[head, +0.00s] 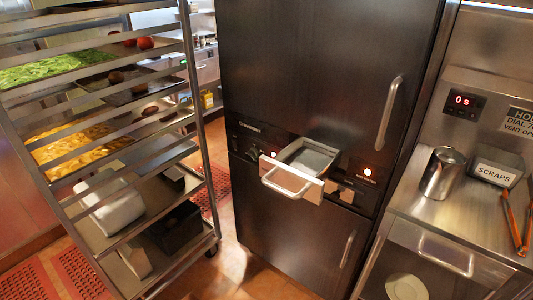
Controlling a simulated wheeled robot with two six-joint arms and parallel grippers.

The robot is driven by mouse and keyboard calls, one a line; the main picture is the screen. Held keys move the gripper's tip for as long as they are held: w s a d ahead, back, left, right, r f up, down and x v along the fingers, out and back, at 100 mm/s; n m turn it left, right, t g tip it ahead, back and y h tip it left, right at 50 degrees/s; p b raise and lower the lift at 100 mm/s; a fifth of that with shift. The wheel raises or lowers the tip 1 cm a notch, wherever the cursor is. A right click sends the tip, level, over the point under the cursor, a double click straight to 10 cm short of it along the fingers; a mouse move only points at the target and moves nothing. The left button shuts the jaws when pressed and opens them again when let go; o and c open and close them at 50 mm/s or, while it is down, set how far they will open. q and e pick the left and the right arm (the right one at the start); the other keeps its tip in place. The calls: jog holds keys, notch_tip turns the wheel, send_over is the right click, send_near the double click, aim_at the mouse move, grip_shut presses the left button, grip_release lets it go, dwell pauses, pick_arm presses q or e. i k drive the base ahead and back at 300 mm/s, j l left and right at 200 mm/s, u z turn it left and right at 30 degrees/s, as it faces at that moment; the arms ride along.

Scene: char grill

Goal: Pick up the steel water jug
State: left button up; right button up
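A shiny steel jug (442,172) stands upright on the steel counter at the right, left of the box labelled SCRAPS; I take it to be the steel water jug. Its lower part rests on the counter and nothing touches it that I can see. Neither of my grippers shows in the head view.
A drawer (293,171) stands pulled out of the dark cabinet (322,60) left of the counter. The scraps box (497,166) and orange-handled tongs (520,222) lie right of the jug. A tray rack (195,130) fills the left. Counter (437,207) in front of the jug is clear.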

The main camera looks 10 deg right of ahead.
aim_at(445, 165)
jog(key=z, duration=1.7)
